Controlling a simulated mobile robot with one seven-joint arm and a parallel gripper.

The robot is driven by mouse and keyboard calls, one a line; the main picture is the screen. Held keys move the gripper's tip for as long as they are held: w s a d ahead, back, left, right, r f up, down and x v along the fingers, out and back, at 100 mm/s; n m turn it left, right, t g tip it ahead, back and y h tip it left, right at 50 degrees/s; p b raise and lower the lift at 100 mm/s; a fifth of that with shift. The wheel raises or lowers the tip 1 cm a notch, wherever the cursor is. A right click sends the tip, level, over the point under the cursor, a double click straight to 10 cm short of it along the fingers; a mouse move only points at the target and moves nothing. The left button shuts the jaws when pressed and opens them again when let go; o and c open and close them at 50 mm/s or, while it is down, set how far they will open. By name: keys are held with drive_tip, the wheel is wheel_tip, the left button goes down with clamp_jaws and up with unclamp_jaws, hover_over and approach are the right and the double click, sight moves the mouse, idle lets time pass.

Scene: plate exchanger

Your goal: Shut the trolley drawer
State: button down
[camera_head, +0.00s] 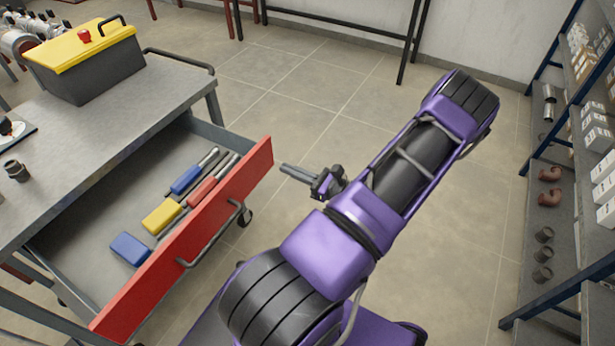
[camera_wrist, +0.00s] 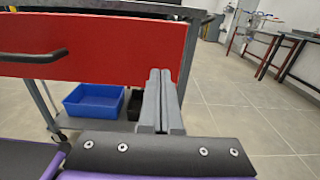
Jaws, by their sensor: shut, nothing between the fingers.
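The trolley drawer stands pulled out from the grey trolley (camera_head: 150,103), with its red front (camera_head: 185,252) facing my arm. A dark bar handle (camera_head: 222,232) runs along the front, and its end also shows in the wrist view (camera_wrist: 35,57). Several screwdriver-like tools with blue, yellow and red handles lie inside. My gripper (camera_head: 283,169) is shut and empty, just right of the drawer front's far end. In the wrist view the closed fingers (camera_wrist: 160,75) point toward the right end of the red front (camera_wrist: 105,48). I cannot tell whether they touch it.
A grey toolbox with a yellow lid (camera_head: 85,58) stands on the trolley top. A blue bin (camera_wrist: 93,101) sits on the trolley's lower shelf. A shelf rack (camera_head: 570,170) with pipe fittings stands at the right. The floor behind my arm is clear.

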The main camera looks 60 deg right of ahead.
sight(266, 159)
drive_tip(key=w, duration=0.5)
idle(0.3)
